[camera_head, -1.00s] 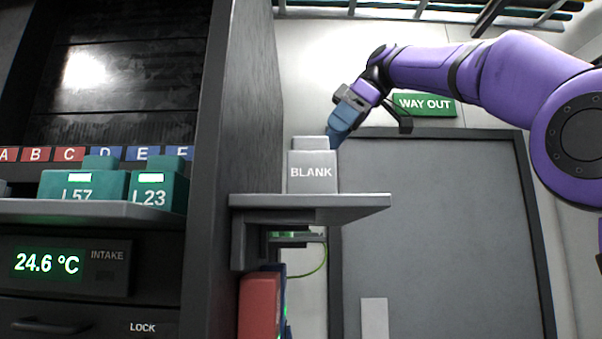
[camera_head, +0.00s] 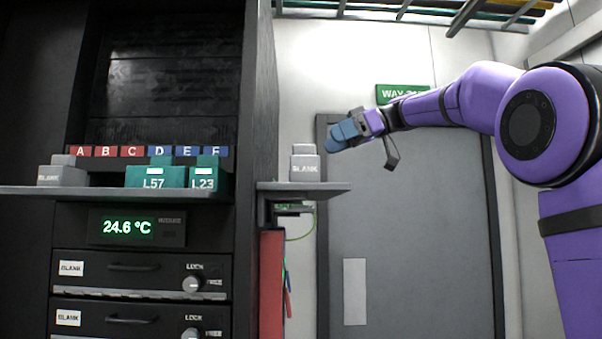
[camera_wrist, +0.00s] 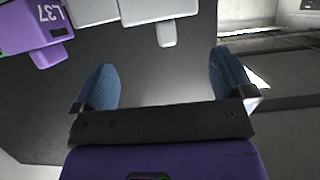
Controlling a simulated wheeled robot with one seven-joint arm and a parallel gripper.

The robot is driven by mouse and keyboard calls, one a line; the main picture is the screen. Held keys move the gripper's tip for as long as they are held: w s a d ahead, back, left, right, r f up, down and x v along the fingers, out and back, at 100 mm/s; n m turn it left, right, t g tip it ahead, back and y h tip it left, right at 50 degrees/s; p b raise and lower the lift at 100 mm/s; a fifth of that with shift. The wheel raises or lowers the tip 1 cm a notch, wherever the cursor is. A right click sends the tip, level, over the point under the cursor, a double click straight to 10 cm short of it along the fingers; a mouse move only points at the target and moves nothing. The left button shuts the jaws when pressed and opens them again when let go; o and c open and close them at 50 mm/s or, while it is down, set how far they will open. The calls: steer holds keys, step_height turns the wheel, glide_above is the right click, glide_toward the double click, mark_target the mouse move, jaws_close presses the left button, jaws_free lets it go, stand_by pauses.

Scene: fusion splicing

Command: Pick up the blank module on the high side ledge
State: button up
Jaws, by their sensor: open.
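The light grey blank module (camera_head: 305,171), marked BLANK and with a smaller block on top, stands upright on the grey side ledge (camera_head: 325,188) at the right of the dark cabinet. My gripper (camera_head: 334,138), with blue fingers, is above and right of the module, apart from it in the picture. In the wrist view my gripper (camera_wrist: 163,62) is open, with nothing between its fingers. A pale grey module (camera_wrist: 158,9) is at the top edge there, ahead of the fingers and cut off; I cannot tell whether it is the ledge's blank.
A cabinet shelf (camera_head: 110,191) holds another blank module (camera_head: 62,174) and teal modules L57 (camera_head: 155,177) and L23 (camera_head: 204,177). A purple L37 module (camera_wrist: 35,30) shows in the wrist view. A door (camera_head: 410,230) stands behind, and an overhead rack (camera_head: 400,12) is above.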

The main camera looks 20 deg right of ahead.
mark_target(304, 149)
steer(key=x, duration=0.8)
steer(key=shift+s+a+r, duration=0.1)
steer(key=shift+s+r, duration=0.05)
steer(key=c, duration=0.8)
steer(key=shift+r, duration=0.1)
